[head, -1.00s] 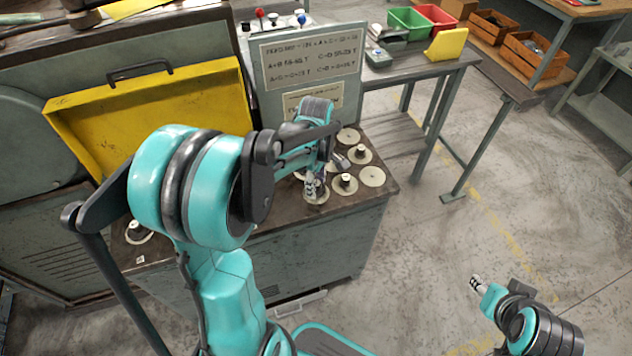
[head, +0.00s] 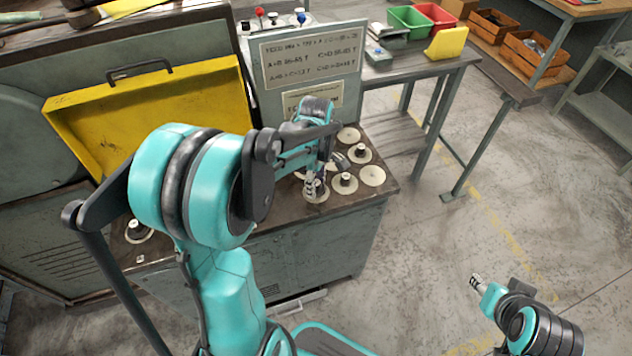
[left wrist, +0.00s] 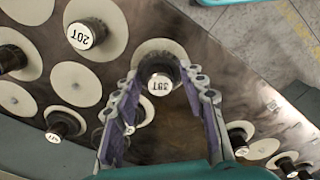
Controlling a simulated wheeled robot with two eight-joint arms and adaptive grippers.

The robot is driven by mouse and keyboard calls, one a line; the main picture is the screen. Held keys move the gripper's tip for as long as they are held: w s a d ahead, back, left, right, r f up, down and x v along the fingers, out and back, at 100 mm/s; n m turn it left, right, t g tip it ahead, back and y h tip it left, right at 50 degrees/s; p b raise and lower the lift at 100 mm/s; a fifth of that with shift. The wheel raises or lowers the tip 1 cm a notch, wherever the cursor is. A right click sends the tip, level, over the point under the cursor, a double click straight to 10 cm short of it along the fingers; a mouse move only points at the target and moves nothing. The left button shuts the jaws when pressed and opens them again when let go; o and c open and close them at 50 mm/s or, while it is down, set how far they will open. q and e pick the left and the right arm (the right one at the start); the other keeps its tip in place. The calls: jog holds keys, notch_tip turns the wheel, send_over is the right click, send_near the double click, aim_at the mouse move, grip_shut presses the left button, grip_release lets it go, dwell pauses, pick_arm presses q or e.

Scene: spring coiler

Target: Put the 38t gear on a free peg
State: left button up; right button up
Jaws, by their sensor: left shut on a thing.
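The gear marked 38T (left wrist: 160,84), a dark hub with a white label, sits between the fingers of my left gripper (left wrist: 159,76) in the left wrist view. The label is upside down there. The gripper is shut on it. A pale round disc (left wrist: 152,48) shows directly behind the hub; I cannot tell whether the gear rests on the cabinet top. In the head view my left gripper (head: 314,186) is low over the front of the cabinet top, and its arm hides part of that area. My right gripper (head: 476,282) is far from the cabinet, over the floor; its finger opening is too small to judge.
Several pale discs, some with dark hubs, crowd the cabinet top (head: 345,203), including a 20T one (left wrist: 80,36). A bare pale disc (head: 372,176) lies at the right edge. A panel with printed text (head: 310,58) stands behind.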

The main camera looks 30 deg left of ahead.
pick_arm(q)
jog(key=shift+f+b, duration=0.3)
jog(key=shift+f, duration=0.1)
jog(key=o, duration=1.5)
jog(key=shift+c, duration=0.2)
jog(key=shift+r, duration=0.1)
notch_tip(320, 180, up, 25)
jog(key=p, duration=1.1)
jog(key=shift+p, duration=0.3)
